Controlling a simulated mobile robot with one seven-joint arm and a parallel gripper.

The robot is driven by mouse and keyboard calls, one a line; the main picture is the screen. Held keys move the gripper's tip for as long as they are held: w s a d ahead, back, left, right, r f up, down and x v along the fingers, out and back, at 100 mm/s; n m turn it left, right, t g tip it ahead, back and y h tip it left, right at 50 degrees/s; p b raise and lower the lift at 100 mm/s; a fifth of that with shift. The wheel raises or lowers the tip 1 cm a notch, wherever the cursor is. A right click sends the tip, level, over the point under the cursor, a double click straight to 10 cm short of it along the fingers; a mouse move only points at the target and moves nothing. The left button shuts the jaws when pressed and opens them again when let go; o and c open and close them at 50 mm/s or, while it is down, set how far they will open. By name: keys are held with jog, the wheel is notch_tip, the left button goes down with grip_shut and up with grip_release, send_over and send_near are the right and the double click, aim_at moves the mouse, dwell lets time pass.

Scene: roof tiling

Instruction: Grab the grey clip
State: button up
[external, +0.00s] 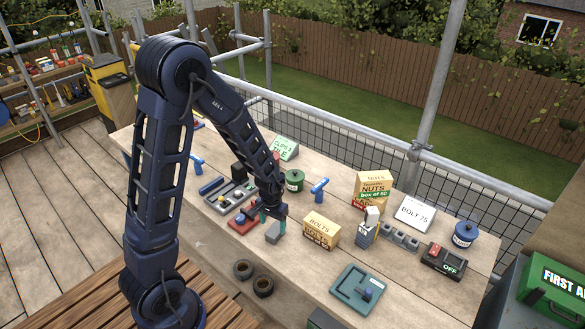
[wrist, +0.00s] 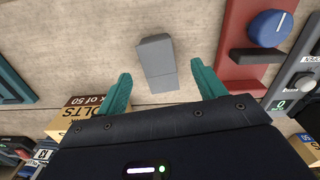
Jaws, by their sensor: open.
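The grey clip (wrist: 156,58) is a small plain grey block lying on the wooden table. In the wrist view it sits at the top centre, ahead of and between the line of my two teal fingertips. It also shows in the external view (external: 273,233), just below my gripper (external: 270,217). In the wrist view my gripper (wrist: 157,80) is open, with one finger on each side and nothing held. I cannot tell the exact height of the fingertips above the table.
A red base with a blue knob (wrist: 270,28) lies close to the right of the clip in the wrist view. A yellow bolts box (external: 321,231) stands to the right in the external view. A teal tray (external: 345,284) is nearer the front edge.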

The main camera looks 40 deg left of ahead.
aim_at(274, 231)
jog(key=shift+w+f, duration=0.15)
jog(key=shift+f, duration=2.55)
jog(key=c, duration=1.1)
jog(key=shift+o, duration=0.2)
